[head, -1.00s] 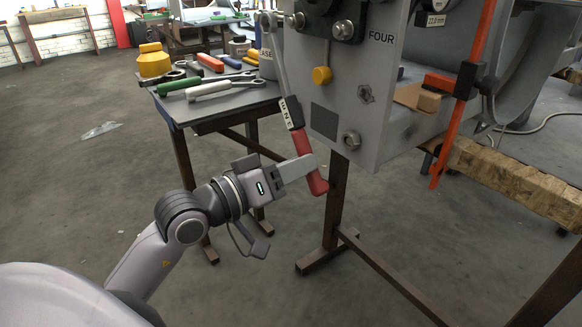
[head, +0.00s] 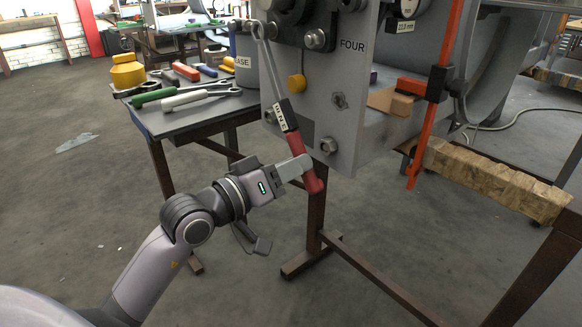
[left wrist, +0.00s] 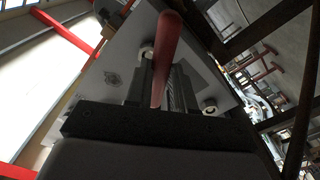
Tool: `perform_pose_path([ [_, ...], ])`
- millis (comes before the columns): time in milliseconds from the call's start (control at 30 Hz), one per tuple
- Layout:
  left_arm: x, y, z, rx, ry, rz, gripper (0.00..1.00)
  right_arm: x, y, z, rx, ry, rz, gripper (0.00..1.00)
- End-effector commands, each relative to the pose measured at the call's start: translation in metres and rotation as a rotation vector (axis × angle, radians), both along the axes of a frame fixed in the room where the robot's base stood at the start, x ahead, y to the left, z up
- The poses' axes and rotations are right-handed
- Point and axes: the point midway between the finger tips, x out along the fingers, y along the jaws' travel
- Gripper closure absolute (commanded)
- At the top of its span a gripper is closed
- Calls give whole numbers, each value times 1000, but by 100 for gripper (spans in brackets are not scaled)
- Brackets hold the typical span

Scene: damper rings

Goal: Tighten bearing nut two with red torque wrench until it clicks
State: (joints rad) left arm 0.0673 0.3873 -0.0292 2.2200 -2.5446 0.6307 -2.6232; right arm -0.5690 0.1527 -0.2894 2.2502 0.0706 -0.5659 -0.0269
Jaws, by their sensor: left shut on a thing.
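The red torque wrench (head: 310,176) hangs at a slant along the left face of the grey machine plate (head: 352,100). Its bare shank (head: 270,75) runs up to a ring end (head: 258,29) near hardware at the plate's upper left edge; I cannot tell how it sits on a nut. My left gripper (head: 303,166) is shut on the wrench's red handle, near its lower end. In the left wrist view the handle (left wrist: 167,45) stands between the fingers. My right gripper is not in view.
A side table (head: 190,117) behind holds a green-handled tool (head: 152,96), a white-handled tool (head: 185,99) and other tools. An orange bar (head: 435,100) stands right. Floor is open at left.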

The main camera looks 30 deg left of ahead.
Motion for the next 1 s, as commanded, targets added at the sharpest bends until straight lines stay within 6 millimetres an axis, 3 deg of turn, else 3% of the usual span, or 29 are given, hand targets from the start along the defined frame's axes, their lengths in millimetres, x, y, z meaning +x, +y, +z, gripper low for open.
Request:
perform_pose_path([
  [1000,7,-3,2,1,-7,0,100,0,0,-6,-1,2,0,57],
])
